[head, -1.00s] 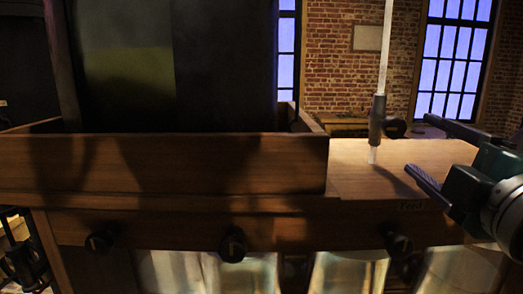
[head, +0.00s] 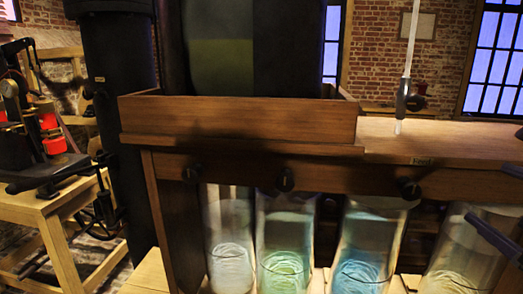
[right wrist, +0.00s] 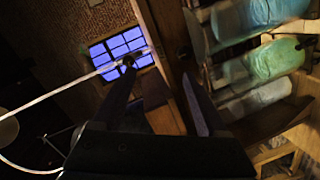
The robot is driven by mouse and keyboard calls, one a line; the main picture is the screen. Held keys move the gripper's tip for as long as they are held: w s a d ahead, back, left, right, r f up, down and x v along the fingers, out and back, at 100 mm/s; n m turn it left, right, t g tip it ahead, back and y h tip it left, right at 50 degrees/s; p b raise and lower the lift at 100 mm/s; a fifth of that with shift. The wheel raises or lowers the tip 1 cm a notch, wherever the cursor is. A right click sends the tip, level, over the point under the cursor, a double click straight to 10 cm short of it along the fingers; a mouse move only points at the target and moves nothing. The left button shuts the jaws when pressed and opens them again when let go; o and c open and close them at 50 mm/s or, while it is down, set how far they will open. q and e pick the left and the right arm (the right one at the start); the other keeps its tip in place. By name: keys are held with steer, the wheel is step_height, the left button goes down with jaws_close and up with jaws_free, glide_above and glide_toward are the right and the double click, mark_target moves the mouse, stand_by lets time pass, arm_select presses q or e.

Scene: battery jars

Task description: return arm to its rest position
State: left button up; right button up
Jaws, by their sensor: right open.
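My right gripper (head: 490,192) shows only in part at the right edge of the head view, with two dark fingers apart and nothing between them. My left gripper is not in view.
Several glass jars stand under the stand, among them a green one (head: 285,245) and a blue one (head: 358,250). A pale tube (head: 412,40) with a dark valve rises above the stand's right top. A wooden table (head: 50,215) with an apparatus is at left.

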steer(key=s+a+f+m+g+y, duration=0.25)
steer(key=s+a+f+g, duration=0.3)
steer(key=s, duration=0.35)
steer(key=s+a+f+m+g+y, duration=0.2)
steer(key=s+a+f+m+g, duration=0.25)
steer(key=s+f, duration=0.3)
steer(key=s+a+r+g+p, duration=0.1)
steer(key=s+r+p, duration=0.2)
steer(key=r+p, duration=1.7)
steer(key=shift+r+p, duration=0.35)
steer(key=shift+p, duration=0.15)
